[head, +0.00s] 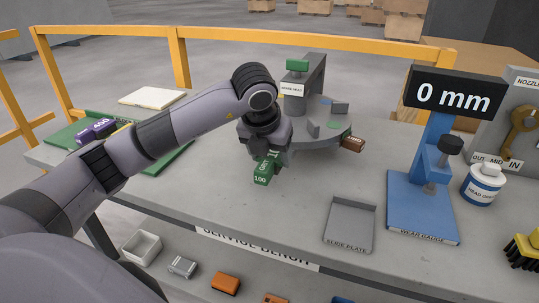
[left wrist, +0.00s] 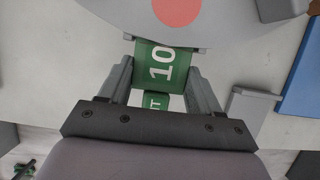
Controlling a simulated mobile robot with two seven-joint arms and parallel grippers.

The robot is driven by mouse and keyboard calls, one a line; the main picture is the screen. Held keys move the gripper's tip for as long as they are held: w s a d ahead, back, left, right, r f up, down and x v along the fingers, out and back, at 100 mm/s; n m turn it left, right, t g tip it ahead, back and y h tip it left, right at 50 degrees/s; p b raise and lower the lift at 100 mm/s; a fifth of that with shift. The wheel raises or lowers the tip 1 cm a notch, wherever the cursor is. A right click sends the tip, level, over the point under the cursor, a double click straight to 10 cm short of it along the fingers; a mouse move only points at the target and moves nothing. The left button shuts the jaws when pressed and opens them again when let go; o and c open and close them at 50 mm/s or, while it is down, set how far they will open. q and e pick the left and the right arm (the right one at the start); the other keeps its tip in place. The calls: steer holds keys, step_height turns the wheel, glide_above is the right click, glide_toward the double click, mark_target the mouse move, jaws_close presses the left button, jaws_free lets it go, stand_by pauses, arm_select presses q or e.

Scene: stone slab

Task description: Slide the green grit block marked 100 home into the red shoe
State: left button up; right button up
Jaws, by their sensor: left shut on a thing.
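The green grit block marked 100 (head: 264,171) is held at the front left of the round grey head (head: 322,140). My left gripper (head: 270,153) is shut on it. In the left wrist view, the block (left wrist: 162,62) sits between both fingers, its far end close to a small bracket on the rim of the grey disc. I cannot tell whether it has entered this bracket. A red round mark (left wrist: 178,9) lies on the disc beyond the block, in line with it. My gripper hides the near side of the head in the head view. My right gripper is not in view.
A brown block (head: 353,144) is at the head's right edge. A green mat with a purple block (head: 96,131) is at the left.

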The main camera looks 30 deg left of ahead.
arm_select(q)
steer(key=shift+w+a, duration=0.1)
steer(key=shift+w, duration=0.5)
stand_by(0.3)
steer(key=shift+w+r, duration=0.15)
steer(key=shift+r, duration=0.05)
stand_by(0.3)
steer(key=o, duration=1.3)
steer(key=shift+o, duration=0.2)
steer(key=shift+a, duration=0.2)
